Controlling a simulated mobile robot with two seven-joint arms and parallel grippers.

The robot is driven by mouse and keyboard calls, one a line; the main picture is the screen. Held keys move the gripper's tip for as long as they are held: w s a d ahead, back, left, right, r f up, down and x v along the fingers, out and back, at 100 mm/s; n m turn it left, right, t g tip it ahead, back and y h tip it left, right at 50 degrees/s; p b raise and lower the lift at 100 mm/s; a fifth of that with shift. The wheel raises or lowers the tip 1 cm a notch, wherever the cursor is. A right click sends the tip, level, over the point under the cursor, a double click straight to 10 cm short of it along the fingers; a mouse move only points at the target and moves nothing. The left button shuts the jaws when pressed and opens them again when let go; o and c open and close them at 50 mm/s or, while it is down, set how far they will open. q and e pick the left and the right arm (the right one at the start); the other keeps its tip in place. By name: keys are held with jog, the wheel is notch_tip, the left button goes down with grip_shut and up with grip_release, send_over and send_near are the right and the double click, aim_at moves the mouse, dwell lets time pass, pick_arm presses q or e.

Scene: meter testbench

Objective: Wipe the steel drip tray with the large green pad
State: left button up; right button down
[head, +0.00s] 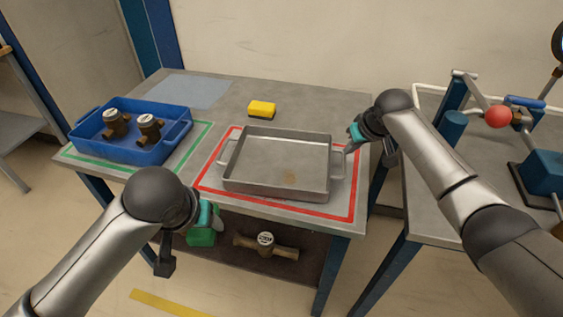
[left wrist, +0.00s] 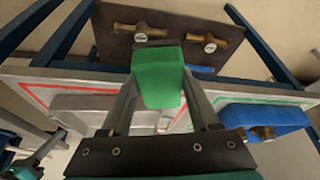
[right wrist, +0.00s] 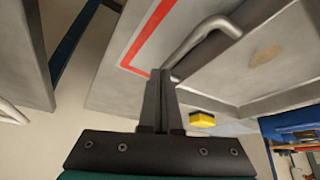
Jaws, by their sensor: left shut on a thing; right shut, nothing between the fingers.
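The steel drip tray (head: 262,188) sits on the bench inside a red outline, with a brownish stain (head: 289,177) on its floor toward the front right. My left gripper (head: 208,222) is shut on the large green pad (head: 201,237), in front of the bench's near edge and apart from the tray. The pad also shows between the fingers in the left wrist view (left wrist: 158,78). My right gripper (head: 350,147) is shut and empty at the tray's right handle. In the right wrist view its fingertips (right wrist: 160,78) overlap the handle's end (right wrist: 190,42); I cannot tell whether they touch.
A yellow sponge (head: 262,108) lies behind the tray. A blue bin (head: 150,153) with two brass meters stands at the left in a green outline. Another meter (head: 265,244) lies on the lower shelf. A second bench (head: 450,200) with a test rig is at the right.

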pick_arm(q)
jog(key=shift+r+p, duration=3.5)
jog(key=shift+r, duration=0.2)
